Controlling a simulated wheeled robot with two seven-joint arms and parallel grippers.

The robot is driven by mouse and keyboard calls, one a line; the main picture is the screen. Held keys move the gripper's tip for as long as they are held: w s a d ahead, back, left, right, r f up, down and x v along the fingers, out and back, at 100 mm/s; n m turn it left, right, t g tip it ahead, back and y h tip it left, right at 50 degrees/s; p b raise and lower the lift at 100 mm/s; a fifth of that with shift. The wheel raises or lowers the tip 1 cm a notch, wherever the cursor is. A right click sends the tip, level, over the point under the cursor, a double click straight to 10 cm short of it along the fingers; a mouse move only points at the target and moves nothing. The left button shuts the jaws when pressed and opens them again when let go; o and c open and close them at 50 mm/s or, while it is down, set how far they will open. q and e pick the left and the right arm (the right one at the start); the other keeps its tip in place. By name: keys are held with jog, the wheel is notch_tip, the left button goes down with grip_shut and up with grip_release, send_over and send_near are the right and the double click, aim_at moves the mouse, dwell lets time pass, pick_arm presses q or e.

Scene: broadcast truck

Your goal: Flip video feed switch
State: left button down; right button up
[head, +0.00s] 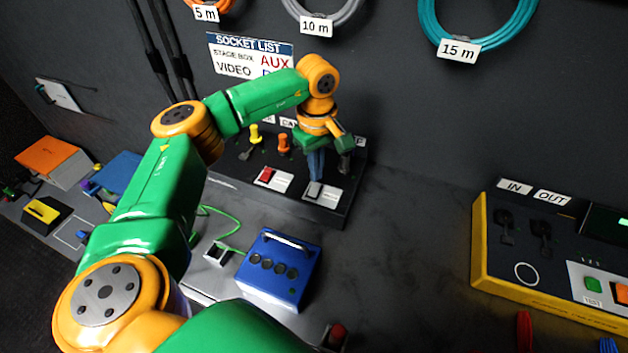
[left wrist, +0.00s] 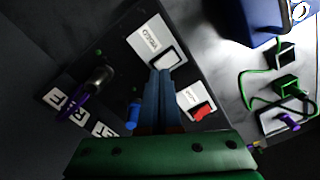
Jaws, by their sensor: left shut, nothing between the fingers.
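The video feed switch (head: 314,189) is a pale grey rocker on a white plate at the front right of the dark switch panel (head: 328,215). In the left wrist view the rocker (left wrist: 166,61) sits on a plate lettered VIDEO. A red rocker (head: 267,174) on a second white plate is to its left; it also shows in the left wrist view (left wrist: 203,113). My left gripper (head: 316,174) points down over the panel, blue fingers shut and empty. Its fingertips (left wrist: 160,73) are right by the video rocker; I cannot tell whether they touch. My right gripper is out of view.
Yellow (head: 254,133) and orange (head: 283,144) plugs stand behind the switches. A blue box (head: 279,270) with round sockets is in front of the panel, with a green cable beside it. A yellow-edged tester (head: 545,302) is at right. The bench between is mostly clear.

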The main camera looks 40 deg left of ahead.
aim_at(316, 184)
pick_arm(q)
jog(key=shift+f+b, duration=0.7)
jog(key=shift+f, duration=0.3)
dwell(0.8)
jog(key=shift+r, duration=0.1)
notch_tip(316, 184, up, 7)
jog(key=p, duration=0.6)
jog(key=shift+r+p, duration=0.1)
jog(key=shift+p, duration=0.2)
